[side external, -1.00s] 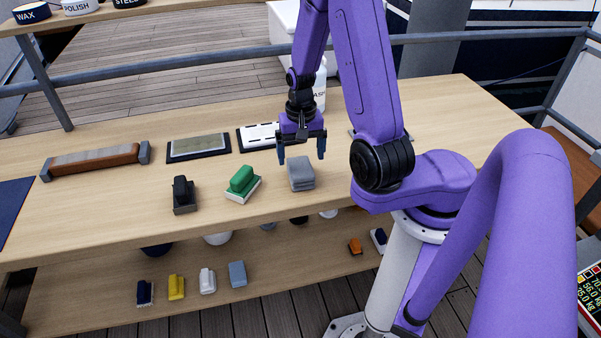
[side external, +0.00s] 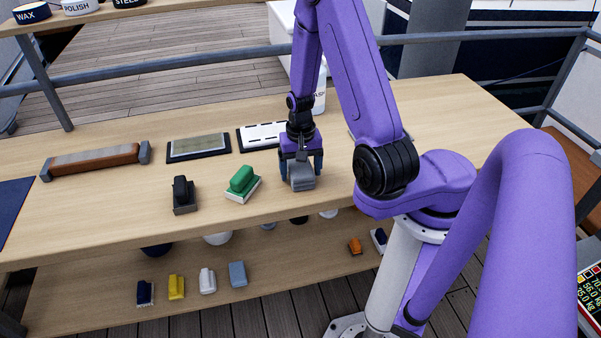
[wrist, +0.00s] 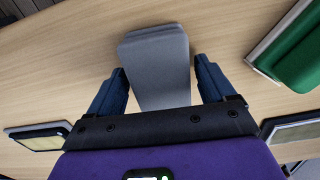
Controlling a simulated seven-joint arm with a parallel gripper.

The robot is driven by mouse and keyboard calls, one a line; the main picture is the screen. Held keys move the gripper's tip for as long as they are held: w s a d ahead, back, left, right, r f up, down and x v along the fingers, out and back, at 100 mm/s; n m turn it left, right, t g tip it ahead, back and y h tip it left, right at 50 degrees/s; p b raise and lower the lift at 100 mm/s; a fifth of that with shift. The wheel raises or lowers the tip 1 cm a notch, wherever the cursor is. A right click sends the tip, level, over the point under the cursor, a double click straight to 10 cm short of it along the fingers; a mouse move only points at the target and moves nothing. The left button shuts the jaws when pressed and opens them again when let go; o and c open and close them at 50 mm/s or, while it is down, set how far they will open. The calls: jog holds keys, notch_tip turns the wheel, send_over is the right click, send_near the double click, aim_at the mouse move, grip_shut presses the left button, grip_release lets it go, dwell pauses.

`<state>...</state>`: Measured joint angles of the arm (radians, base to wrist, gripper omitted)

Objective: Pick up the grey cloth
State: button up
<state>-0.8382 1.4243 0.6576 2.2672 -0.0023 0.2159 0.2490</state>
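The grey cloth (side external: 301,178) is a folded block lying on the wooden table near its front edge. In the wrist view the cloth (wrist: 157,65) lies between my two dark blue fingers. My gripper (side external: 301,168) is lowered over the cloth, with one finger on each side. It is open, and a narrow strip of table shows between each finger and the cloth in the wrist view (wrist: 160,90). The cloth's far part is hidden behind the gripper in the side view.
A green-handled brush (side external: 242,182) and a black-handled block (side external: 184,194) stand to the left on the table (side external: 110,205). A framed grey pad (side external: 199,146) and a white tray with black marks (side external: 262,136) lie behind. A lower shelf holds several small blocks.

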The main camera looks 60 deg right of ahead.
aim_at(300, 166)
jog(key=c, duration=0.7)
jog(key=shift+r, duration=0.15)
jog(key=shift+r, duration=1.35)
jog(key=shift+s+a+r, duration=0.4)
jog(key=shift+s+r, duration=1.3)
jog(key=shift+s, duration=0.6)
jog(key=shift+s+a+r, duration=0.4)
jog(key=shift+s+r, duration=1.25)
jog(key=shift+s, duration=0.65)
jog(key=shift+s+a+r, duration=0.4)
jog(key=shift+s+r, duration=1.3)
jog(key=shift+s, duration=0.6)
